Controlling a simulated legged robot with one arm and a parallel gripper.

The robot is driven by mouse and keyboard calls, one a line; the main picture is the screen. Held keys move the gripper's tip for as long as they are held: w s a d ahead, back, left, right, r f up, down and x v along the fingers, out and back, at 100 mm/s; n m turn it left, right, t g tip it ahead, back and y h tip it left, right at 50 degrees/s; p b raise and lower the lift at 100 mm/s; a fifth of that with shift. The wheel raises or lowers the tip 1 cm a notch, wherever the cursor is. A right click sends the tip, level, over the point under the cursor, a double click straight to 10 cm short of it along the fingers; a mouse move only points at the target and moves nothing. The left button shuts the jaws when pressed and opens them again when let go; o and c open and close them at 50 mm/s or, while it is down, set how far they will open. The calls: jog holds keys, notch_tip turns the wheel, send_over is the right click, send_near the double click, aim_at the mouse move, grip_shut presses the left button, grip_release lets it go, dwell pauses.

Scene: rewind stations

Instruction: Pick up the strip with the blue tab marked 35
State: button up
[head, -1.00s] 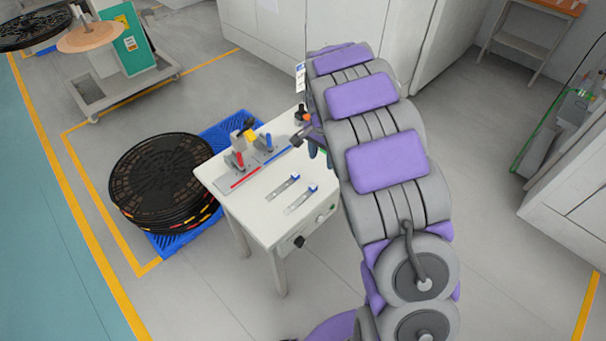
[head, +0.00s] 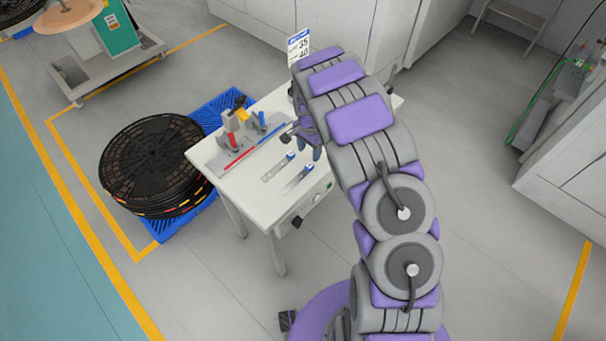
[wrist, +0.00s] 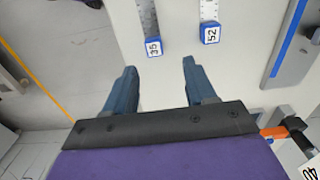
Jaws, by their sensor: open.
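The strip with the blue tab marked 35 (wrist: 152,46) lies flat on the white table, its tab towards my gripper in the wrist view. In the head view it is the strip (head: 297,180) nearer the table's front edge. A second strip with a blue tab marked 52 (wrist: 210,33) lies beside it, to the right in the wrist view. My gripper (wrist: 159,68) is open and empty, its two blue fingers apart. The 35 tab appears just beyond the fingertips, between their lines. In the head view the fingers (head: 310,149) show partly beneath my arm, near the tabs.
The white table (head: 234,189) also bears a fixture with red and blue bars and clamps (head: 243,128) at its back left. A number card (head: 299,47) stands at the back. Black reels (head: 150,160) are stacked on a blue pallet left of the table.

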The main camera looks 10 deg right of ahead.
aim_at(309, 165)
jog(key=shift+f, duration=0.7)
jog(key=f, duration=0.2)
jog(key=s+f+b, duration=0.1)
jog(key=f, duration=0.1)
jog(key=shift+w+f+b, duration=0.1)
jog(key=shift+f+b, duration=0.2)
jog(key=shift+f, duration=0.15)
grip_shut()
